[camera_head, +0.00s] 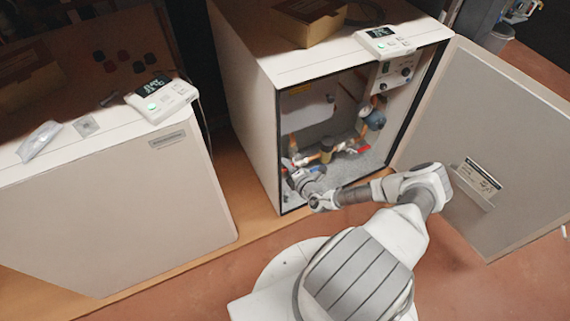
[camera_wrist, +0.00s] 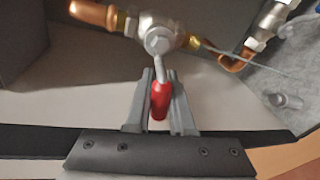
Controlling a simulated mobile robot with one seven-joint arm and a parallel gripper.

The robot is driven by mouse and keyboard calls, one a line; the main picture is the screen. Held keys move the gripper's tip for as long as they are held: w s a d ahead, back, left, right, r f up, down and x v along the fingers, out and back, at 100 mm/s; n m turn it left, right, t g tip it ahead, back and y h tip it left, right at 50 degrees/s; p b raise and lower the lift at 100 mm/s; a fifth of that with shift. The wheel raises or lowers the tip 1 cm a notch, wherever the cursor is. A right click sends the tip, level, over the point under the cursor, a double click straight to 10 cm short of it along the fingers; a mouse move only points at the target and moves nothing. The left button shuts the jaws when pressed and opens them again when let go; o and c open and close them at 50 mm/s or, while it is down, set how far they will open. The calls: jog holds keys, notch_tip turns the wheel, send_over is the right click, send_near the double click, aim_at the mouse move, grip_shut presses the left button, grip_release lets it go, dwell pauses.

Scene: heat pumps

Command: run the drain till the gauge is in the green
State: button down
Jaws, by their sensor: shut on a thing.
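In the wrist view my gripper (camera_wrist: 160,105) is shut on the red lever handle (camera_wrist: 160,98) of a valve. The lever runs up to the valve body (camera_wrist: 157,38), which sits on a copper pipe (camera_wrist: 95,12). In the head view my gripper (camera_head: 298,178) reaches into the lower left of the open heat pump cabinet (camera_head: 252,130). A round blue gauge (camera_head: 373,117) sits at the right inside the cabinet; its face and needle are too small to read. Another red handle (camera_head: 362,149) shows below it.
The open cabinet door (camera_head: 500,140) stands at the right, close to my arm. A control panel (camera_head: 385,42) and a cardboard box (camera_head: 310,22) are on top. A second, closed unit (camera_head: 110,210) stands at the left.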

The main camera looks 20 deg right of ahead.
jog(key=shift+a+r+m+y+b, duration=0.2)
jog(key=shift+r+m+y+b, duration=0.3)
jog(key=shift+m, duration=0.6)
jog(key=shift+r, duration=0.2)
jog(key=c, duration=0.8)
grip_release()
jog(key=shift+s, duration=0.1)
